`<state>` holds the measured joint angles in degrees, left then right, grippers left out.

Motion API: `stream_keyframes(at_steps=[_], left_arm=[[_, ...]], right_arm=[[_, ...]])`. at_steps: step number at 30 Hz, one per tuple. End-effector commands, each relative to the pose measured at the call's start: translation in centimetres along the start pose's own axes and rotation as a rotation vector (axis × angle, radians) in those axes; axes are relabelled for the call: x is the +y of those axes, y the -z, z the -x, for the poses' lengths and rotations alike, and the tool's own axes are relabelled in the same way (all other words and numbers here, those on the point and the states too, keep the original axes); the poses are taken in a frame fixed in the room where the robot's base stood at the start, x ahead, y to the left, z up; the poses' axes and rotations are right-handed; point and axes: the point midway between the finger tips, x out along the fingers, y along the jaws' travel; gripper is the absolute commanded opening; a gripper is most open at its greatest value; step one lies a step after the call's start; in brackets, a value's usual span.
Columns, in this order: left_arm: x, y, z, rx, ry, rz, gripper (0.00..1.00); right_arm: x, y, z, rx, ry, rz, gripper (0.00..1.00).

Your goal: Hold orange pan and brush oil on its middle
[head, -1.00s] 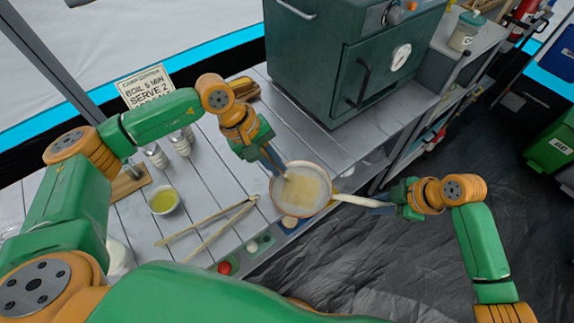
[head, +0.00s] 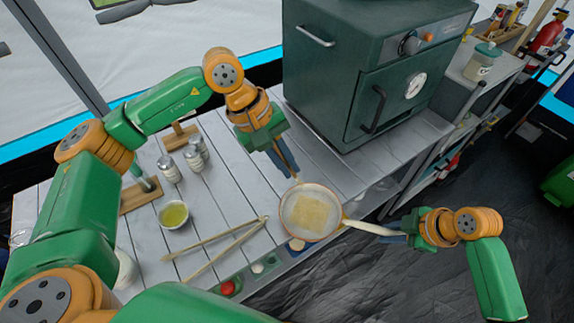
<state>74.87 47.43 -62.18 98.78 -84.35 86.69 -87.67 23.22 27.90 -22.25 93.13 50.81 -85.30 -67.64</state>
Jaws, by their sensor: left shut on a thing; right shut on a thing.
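The pan (head: 291,229) has an orange rim, a pale inside and a cream handle (head: 365,227). A yellowish square patch (head: 310,212) covers its middle. My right gripper (head: 389,232) is shut on the handle, to the right of the pan, which hangs at the table's front edge. My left gripper (head: 284,165) is shut on a thin brush (head: 292,172), mostly hidden by the fingers. The brush tip points down near the pan's far rim; I cannot tell whether it touches. A small white bowl of yellow-green oil (head: 174,214) stands on the table at left.
Wooden tongs (head: 215,246) lie open on the grey slatted table (head: 240,205). Metal shakers (head: 195,157) stand behind the bowl. A large green oven (head: 375,80) stands at the back right. A red round item (head: 227,288) sits below the table's front edge.

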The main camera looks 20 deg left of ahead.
Motion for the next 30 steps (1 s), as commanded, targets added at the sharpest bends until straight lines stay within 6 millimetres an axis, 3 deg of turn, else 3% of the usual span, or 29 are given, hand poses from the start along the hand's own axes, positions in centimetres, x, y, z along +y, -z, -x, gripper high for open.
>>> stream_keyframes(at_steps=[12,13,17,25,30], left_arm=[[0.0,0.0,0.0,0.0,-0.001,0.0,0.0],[0.0,0.0,0.0,0.0,-0.001,0.0,0.0],[0.0,0.0,0.0,0.0,-0.001,0.0,0.0],[0.0,0.0,0.0,0.0,-0.001,0.0,0.0],[0.0,0.0,0.0,0.0,-0.001,0.0,0.0]], right_arm=[[0.0,0.0,0.0,-0.001,0.0,0.0,0.0],[0.0,0.0,0.0,-0.001,0.0,0.0,0.26],[0.0,0.0,0.0,-0.001,0.0,0.0,0.58],[0.0,0.0,0.0,-0.001,0.0,0.0,0.58],[0.2,0.1,1.4,-0.001,-0.003,-0.001,0.58]])
